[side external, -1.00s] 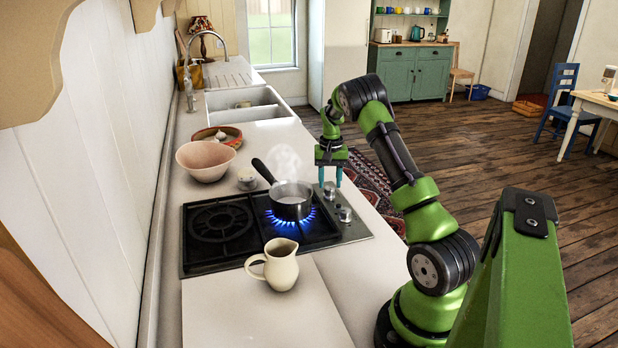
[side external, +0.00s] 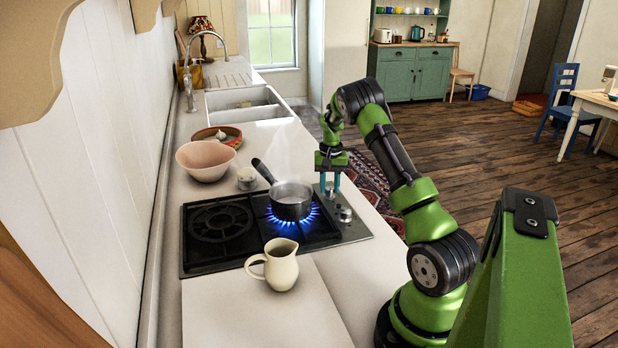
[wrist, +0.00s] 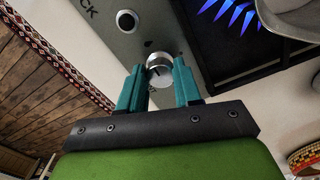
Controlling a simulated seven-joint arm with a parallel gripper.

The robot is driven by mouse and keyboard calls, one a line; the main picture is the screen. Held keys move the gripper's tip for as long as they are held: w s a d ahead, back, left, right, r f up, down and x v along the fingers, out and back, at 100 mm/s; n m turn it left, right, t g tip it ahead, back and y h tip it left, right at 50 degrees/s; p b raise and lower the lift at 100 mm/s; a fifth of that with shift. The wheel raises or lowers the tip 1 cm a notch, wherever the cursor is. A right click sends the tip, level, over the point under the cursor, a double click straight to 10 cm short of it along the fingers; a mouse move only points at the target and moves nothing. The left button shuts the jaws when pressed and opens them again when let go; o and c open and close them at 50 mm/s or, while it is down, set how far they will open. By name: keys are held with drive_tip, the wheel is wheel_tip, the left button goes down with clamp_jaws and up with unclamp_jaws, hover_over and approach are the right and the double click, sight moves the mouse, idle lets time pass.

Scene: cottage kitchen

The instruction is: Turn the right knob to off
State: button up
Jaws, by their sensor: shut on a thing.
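The hob's far knob (wrist: 160,72), the right one as seen from the hob's front, is a small silver cylinder. In the wrist view it sits between the two teal fingers of my gripper (side external: 330,189), which is shut on it from above. In the side view the fingers mostly hide this knob. The exact setting of its pointer is too small to read. The near knob (side external: 345,214) stands free on the steel panel and also shows in the wrist view (wrist: 127,21). Blue flames (side external: 313,214) burn under the saucepan (side external: 291,206).
The steaming saucepan stands close beside my gripper, its black handle (side external: 264,171) pointing to the back left. A cream jug (side external: 281,266) stands on the near counter. A pink bowl (side external: 205,160) and a small cup (side external: 247,178) stand beyond the hob. Open floor lies right of the counter.

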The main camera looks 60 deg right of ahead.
sight(328, 188)
drive_tip(key=m, duration=0.4)
drive_tip(key=shift+w+m, duration=0.1)
drive_tip(key=shift+m, duration=0.2)
drive_tip(key=m, duration=0.4)
drive_tip(key=shift+w+m, duration=0.1)
drive_tip(key=shift+m, duration=0.2)
drive_tip(key=m, duration=0.5)
drive_tip(key=shift+r, duration=0.1)
drive_tip(key=shift+w+d+m, duration=0.1)
drive_tip(key=shift+m, duration=1.9)
drive_tip(key=o, duration=0.8)
drive_tip(key=shift+c, duration=0.2)
wheel_tip(328, 188, up, 17)
